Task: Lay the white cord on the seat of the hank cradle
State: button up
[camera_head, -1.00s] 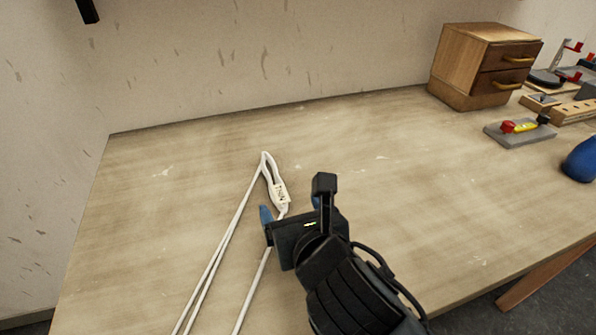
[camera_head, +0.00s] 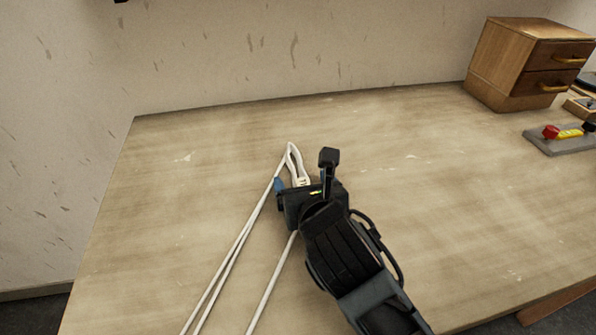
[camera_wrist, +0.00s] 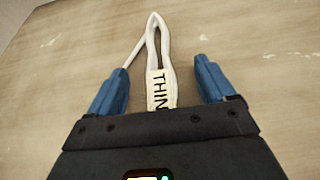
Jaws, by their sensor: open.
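The white cord (camera_head: 232,246) lies on the wooden table in long strands, with a narrow loop at its far end. A white tag with dark letters, partly reading "THIN", is on the cord near the loop; the tag (camera_wrist: 162,90) shows in the wrist view between my fingers. My gripper (camera_wrist: 157,82) is open, its two blue fingers on either side of the tagged cord, with gaps on both sides. In the head view my gripper (camera_head: 297,187) is over the cord just below the loop and hides part of it. The hank cradle is not clearly seen.
A wooden two-drawer box (camera_head: 530,65) stands at the back right. A grey block with red and yellow parts (camera_head: 563,139) lies in front of it. The table (camera_head: 440,200) is clear between the cord and these. A wall rises behind the table's back edge.

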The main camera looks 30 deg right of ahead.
jog(key=shift+c, duration=0.5)
jog(key=c, duration=1)
jog(key=shift+c, duration=0.8)
jog(key=shift+r, duration=0.15)
